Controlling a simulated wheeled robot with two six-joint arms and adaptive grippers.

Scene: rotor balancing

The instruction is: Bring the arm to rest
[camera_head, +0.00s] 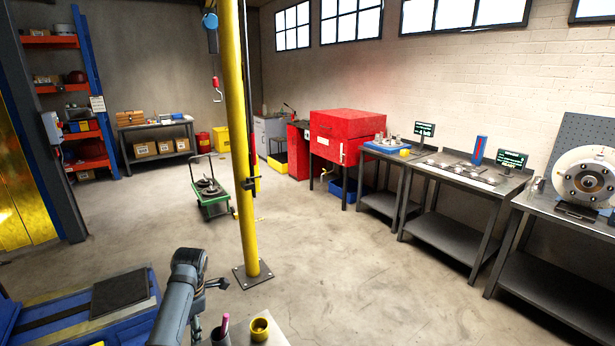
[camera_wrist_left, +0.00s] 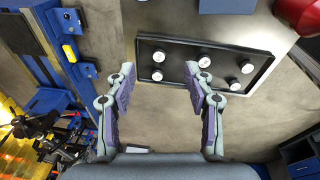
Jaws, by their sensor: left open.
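My left arm (camera_head: 180,295) comes up from the bottom of the head view, left of the yellow post. In the left wrist view my left gripper (camera_wrist_left: 158,85) has its two fingers spread wide, with nothing between them. Beyond the fingertips lies a dark tray (camera_wrist_left: 148,84) with several round silver pieces (camera_wrist_left: 204,61) on it. The fingers appear apart from these pieces. In the head view the fingers are small and partly hidden by the wrist. My right gripper is in neither view.
A yellow post (camera_head: 243,150) stands close beyond my arm. A yellow cup (camera_head: 260,328) and a pen holder (camera_head: 220,332) are near it at the bottom. A green cart (camera_head: 214,208) stands behind. Workbenches (camera_head: 460,235) and a mounted rotor (camera_head: 585,182) line the right. Middle floor is clear.

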